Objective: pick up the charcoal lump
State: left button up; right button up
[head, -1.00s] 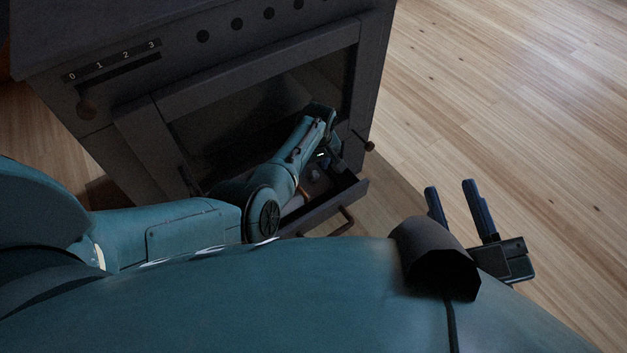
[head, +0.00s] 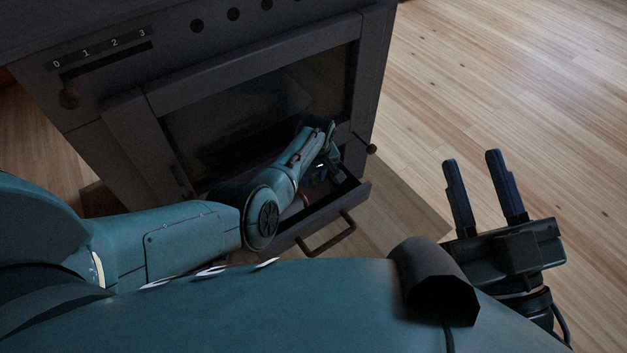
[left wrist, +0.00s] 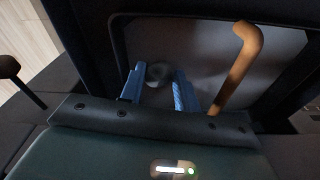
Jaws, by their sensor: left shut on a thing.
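The charcoal lump (left wrist: 160,72) is a dark, rounded, dim shape in the left wrist view, between the two blue fingers of my left gripper (left wrist: 158,86). The gripper is shut on it, low in the open drawer (head: 352,194) of the stove. In the head view my left wrist and the drawer front hide the lump, and my left gripper (head: 328,172) shows only in part. My right gripper (head: 472,158) is empty, with its fingers apart, over the floor to the right of the stove.
The dark stove (head: 225,70) stands in front of me, with a dark window above the drawer. The drawer has a bar handle (head: 326,236). A curved orange-brown rod (left wrist: 238,68) lies right of my left fingers. The wooden floor (head: 520,90) at right is clear.

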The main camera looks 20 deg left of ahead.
pick_arm(q)
jog(key=shift+c, duration=1.2)
